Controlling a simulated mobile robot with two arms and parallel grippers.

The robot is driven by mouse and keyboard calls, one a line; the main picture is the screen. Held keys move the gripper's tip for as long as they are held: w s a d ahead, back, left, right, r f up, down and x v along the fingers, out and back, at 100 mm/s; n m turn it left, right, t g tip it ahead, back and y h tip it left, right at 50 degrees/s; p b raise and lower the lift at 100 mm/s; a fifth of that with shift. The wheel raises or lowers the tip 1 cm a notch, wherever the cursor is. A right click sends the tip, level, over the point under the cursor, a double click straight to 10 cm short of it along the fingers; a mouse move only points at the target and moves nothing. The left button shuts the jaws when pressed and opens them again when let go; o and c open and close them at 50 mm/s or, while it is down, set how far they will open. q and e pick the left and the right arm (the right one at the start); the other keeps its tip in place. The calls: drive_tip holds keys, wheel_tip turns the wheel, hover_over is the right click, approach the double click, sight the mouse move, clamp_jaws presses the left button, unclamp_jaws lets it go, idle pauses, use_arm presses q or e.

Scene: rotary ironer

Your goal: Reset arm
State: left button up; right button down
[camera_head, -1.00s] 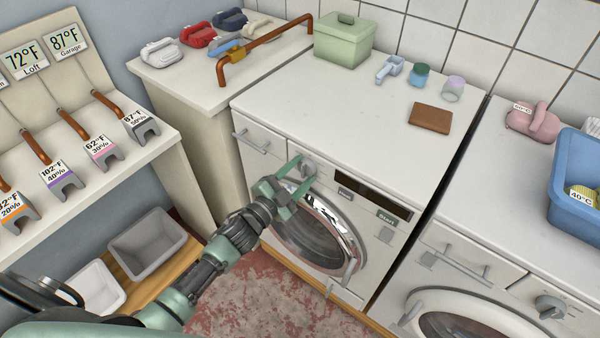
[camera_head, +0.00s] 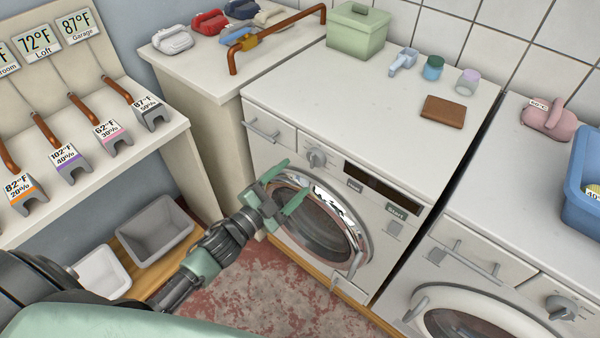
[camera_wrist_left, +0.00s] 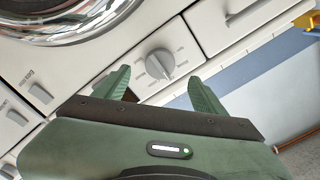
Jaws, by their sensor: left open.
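My left gripper (camera_head: 291,184) is open and empty in the head view. It is in front of the upper left part of the washing machine (camera_head: 330,215), just below the round dial (camera_head: 315,157). In the left wrist view, the two green fingers of the gripper (camera_wrist_left: 160,88) are spread apart. The dial (camera_wrist_left: 160,63) shows beyond and between them, and the fingers appear clear of it. My right gripper is not in view.
A second machine (camera_head: 470,300) stands at right with a blue basket (camera_head: 583,205) on top. A green box (camera_head: 358,32), small cups and a brown block (camera_head: 443,110) sit on the worktop. Grey bins (camera_head: 153,230) and a shelf (camera_head: 150,150) are at left.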

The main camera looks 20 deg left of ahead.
use_arm(q)
drive_tip(key=shift+s+a, duration=0.1)
drive_tip(key=shift+s, duration=0.15)
idle(0.3)
drive_tip(key=s+a+f+n+g+y, duration=0.2)
drive_tip(key=s+f, duration=0.2)
drive_tip(key=f, duration=0.6)
drive_tip(key=s+a+f+n+g+y, duration=0.1)
drive_tip(key=s+a+f+n+g, duration=0.2)
drive_tip(key=f, duration=0.7)
drive_tip(key=s+f+n+g+y, duration=0.15)
drive_tip(key=s+f, duration=0.35)
drive_tip(key=f, duration=0.5)
drive_tip(key=s+f+n+g, duration=0.1)
drive_tip(key=s+f+g, duration=0.2)
drive_tip(key=s+f, duration=0.3)
drive_tip(key=s+d+f+n+g+y, duration=0.1)
drive_tip(key=s+f+g, duration=0.2)
drive_tip(key=s, duration=1.2)
drive_tip(key=s+f+n+g, duration=0.2)
drive_tip(key=s+f+g, duration=0.1)
drive_tip(key=s+f, duration=0.5)
drive_tip(key=s, duration=0.2)
drive_tip(key=shift+s+d+f+y, duration=0.2)
drive_tip(key=shift+s+f+y, duration=0.1)
drive_tip(key=shift+f+y, duration=0.05)
drive_tip(key=shift+g, duration=0.25)
